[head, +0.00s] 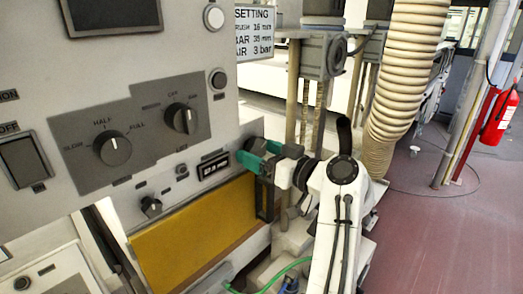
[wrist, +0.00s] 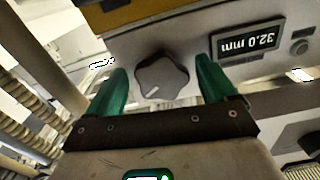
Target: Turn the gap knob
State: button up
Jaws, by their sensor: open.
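The likely gap knob (wrist: 162,78) is a grey lobed knob with a pale pointer mark, on the machine panel in the wrist view. Beside it a display (wrist: 262,42) reads 32.0 mm; this display also shows in the head view (head: 214,167), too small to read. My gripper (wrist: 162,66) is open, its green fingers on either side of the knob, with space visible at both sides. Whether either finger touches it I cannot tell. In the head view my gripper (head: 258,158) is at the panel's right end and hides this knob.
Two larger knobs (head: 113,148) (head: 181,118) and a small knob (head: 151,206) are on the panel. A yellow plate (head: 195,235) is below. A setting sign (head: 254,34) shows a 35 mm line. A ribbed hose (head: 402,80) hangs behind my arm.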

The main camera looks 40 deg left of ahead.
jog(key=shift+a, duration=0.1)
jog(key=c, duration=1.1)
jog(key=shift+o, duration=0.2)
jog(key=shift+m, duration=0.3)
